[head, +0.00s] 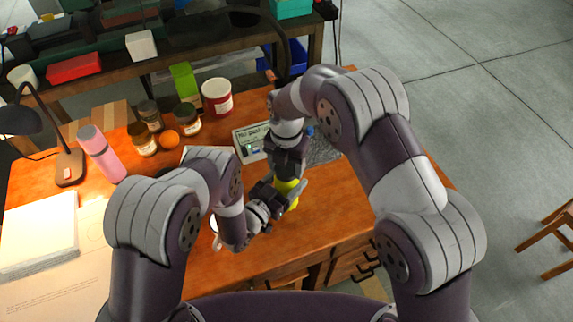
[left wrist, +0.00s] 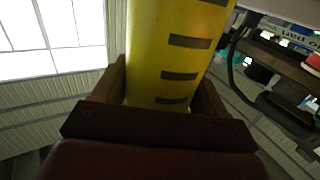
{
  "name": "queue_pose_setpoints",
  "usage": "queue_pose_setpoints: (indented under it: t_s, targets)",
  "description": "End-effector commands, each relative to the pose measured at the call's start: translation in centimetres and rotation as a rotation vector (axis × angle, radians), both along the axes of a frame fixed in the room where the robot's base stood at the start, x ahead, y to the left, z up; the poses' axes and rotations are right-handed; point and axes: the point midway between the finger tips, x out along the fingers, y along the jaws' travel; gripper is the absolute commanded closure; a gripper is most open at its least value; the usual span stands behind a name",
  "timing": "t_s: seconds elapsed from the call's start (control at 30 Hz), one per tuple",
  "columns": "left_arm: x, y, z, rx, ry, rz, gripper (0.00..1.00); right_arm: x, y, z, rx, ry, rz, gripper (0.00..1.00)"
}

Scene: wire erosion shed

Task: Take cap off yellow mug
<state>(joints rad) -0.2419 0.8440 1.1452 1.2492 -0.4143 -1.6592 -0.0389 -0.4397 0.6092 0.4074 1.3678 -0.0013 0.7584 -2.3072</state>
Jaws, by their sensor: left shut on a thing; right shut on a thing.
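The yellow mug (head: 292,186) stands near the right part of the orange desk, mostly covered by my two grippers. In the left wrist view the yellow mug (left wrist: 172,50) fills the middle, with several dark bars on its side. My left gripper (head: 277,194) is shut on the mug's side; its brown fingers (left wrist: 165,88) lie on both sides of it. My right gripper (head: 287,175) comes down from above and is shut at the mug's top, on the cap. The cap itself is hidden by the right gripper.
A measuring device (head: 250,143) and a grey mat (head: 322,150) lie just behind the mug. A white cup (head: 216,240) sits near my left forearm. A red-and-white tin (head: 217,97), jars (head: 187,118), an orange (head: 169,139) and a pink bottle (head: 101,153) stand farther left. The desk's front right is clear.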

Motion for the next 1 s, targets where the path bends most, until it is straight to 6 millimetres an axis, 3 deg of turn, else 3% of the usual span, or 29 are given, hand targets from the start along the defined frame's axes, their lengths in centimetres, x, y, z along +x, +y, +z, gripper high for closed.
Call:
queue_pose_setpoints:
  t_s: [0.43,0.77,1.0]
  targets:
    - [0.0,0.0,0.1,0.000,-0.002,0.000,1.00,0.0,0.0,1.6,0.001,-0.001,0.000,0.73]
    - [0.1,0.0,0.1,-0.001,-0.003,0.000,1.00,0.0,0.0,1.7,0.000,0.000,0.000,0.73]
    - [0.1,0.0,0.1,-0.001,-0.003,0.000,1.00,0.1,0.0,4.8,0.001,-0.003,0.000,0.73]
